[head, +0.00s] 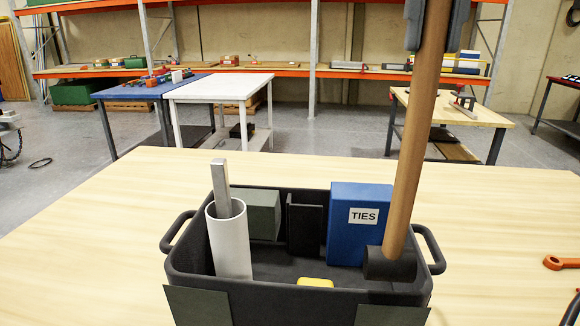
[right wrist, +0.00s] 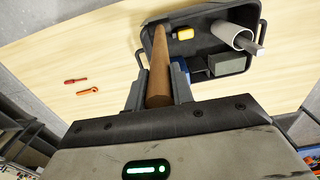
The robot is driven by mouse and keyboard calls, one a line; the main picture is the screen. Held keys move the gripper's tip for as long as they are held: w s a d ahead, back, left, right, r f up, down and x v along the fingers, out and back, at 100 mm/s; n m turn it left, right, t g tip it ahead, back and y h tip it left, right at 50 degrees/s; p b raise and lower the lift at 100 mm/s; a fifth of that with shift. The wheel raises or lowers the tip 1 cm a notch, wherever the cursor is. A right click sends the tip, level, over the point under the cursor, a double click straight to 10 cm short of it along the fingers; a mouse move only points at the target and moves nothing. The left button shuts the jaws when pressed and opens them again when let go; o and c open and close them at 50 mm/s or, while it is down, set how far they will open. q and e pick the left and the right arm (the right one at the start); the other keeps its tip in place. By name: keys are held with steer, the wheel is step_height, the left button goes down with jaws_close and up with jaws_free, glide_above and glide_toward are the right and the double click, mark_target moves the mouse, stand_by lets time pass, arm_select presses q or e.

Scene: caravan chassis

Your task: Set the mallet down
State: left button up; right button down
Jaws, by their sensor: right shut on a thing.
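The mallet has a long brown wooden handle (head: 411,140) and a dark head (head: 388,264). It stands nearly upright, leaning slightly, with its head low in the right front corner of the dark tote (head: 300,292). I cannot tell whether the head touches the tote floor. My right gripper (head: 432,22) is shut on the upper handle, high above the tote. In the right wrist view, the handle (right wrist: 158,75) runs between the fingers of my right gripper (right wrist: 158,90) toward the tote (right wrist: 250,68). My left gripper is not in view.
The tote also holds a white tube (head: 229,243) with a grey bar (head: 220,185), a grey-green box (head: 264,214), a black panel (head: 304,228), a blue TIES box (head: 357,225) and a yellow item (head: 315,282). An orange-red tool (head: 560,262) lies right. The wooden table (head: 90,235) is clear left.

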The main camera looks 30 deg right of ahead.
steer(key=w+d+f+p, duration=0.1)
steer(key=w+d+f, duration=0.2)
steer(key=w+f, duration=0.3)
steer(key=w+d+f+p, duration=0.1)
steer(key=w+d+f, duration=0.2)
steer(key=w+f, duration=0.3)
steer(key=shift+d+f+p, duration=0.3)
steer(key=shift+d+f, duration=0.05)
steer(key=shift+f, duration=0.05)
steer(key=shift+w+f, duration=0.1)
steer(key=shift+f, duration=0.5)
steer(key=c, duration=1.2)
jaws_free()
step_height(320, 180, up, 13)
